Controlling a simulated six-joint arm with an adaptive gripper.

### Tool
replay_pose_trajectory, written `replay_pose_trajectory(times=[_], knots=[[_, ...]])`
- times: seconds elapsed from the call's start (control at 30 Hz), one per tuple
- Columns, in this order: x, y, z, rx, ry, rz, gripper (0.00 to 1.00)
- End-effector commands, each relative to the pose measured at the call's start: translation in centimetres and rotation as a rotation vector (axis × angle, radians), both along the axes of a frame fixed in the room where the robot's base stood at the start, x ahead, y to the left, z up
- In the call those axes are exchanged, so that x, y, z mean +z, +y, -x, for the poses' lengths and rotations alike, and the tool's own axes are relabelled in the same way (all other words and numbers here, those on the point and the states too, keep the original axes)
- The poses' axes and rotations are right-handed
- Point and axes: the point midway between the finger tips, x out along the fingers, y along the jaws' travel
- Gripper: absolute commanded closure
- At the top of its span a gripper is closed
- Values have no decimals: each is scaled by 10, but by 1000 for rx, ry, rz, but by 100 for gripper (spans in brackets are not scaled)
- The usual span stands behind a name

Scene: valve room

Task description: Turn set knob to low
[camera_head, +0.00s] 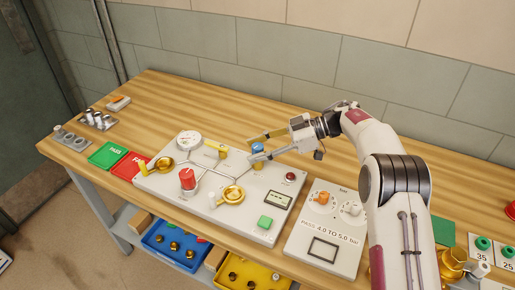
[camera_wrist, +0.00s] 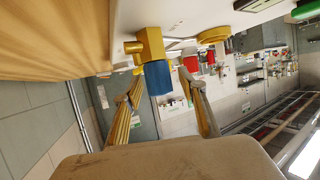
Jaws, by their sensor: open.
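A blue knob (camera_head: 257,147) sits on a yellow valve body at the back of the white test panel (camera_head: 165,183). My gripper (camera_head: 251,149) is open at this knob, with one finger on each side of it in the head view. In the wrist view the blue knob (camera_wrist: 158,78) shows between the two open fingers (camera_wrist: 167,84), with a gap to each; contact cannot be told. I cannot read which knob is marked set, nor any low mark.
A red knob (camera_head: 187,178), a round gauge (camera_head: 189,140), brass fittings and a yellow lever (camera_head: 215,146) stand on the panel. A green button (camera_head: 265,222) and a display (camera_head: 278,200) are at its front right.

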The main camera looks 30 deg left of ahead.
Motion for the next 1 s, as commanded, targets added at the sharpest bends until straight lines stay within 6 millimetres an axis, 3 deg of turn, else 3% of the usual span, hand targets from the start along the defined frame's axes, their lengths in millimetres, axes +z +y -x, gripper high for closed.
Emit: replay_pose_trajectory(times=[0.37,1.0], knots=[[7,-15,-9,-2,-1,0,59],[39,-83,-46,-1,-1,-2,59]])
